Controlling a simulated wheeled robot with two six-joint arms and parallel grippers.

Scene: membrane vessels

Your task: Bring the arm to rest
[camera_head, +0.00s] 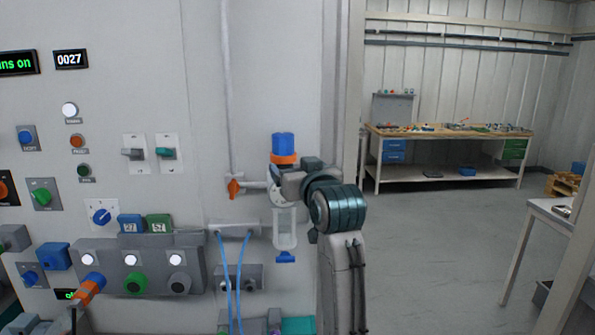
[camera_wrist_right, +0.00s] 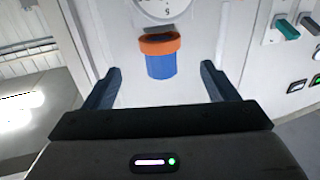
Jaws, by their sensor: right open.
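My right arm rises in front of the wall panel in the head view, with its gripper (camera_head: 290,182) in front of a blue cap with an orange ring (camera_head: 283,146). In the right wrist view the two dark fingers of this gripper (camera_wrist_right: 160,68) stand wide apart. The blue cap (camera_wrist_right: 161,66) shows between and beyond them, with clear gaps on both sides, and nothing is held. A round dial (camera_wrist_right: 163,8) sits beside the orange ring; in the head view my gripper partly covers it.
The panel carries an orange valve handle (camera_head: 234,188), a clear vessel with a blue end (camera_head: 285,257), blue hoses (camera_head: 240,280) and several knobs and switches. Open floor (camera_head: 435,240) lies to the right. A workbench (camera_head: 450,135) stands behind and a white table (camera_head: 548,212) at the right edge.

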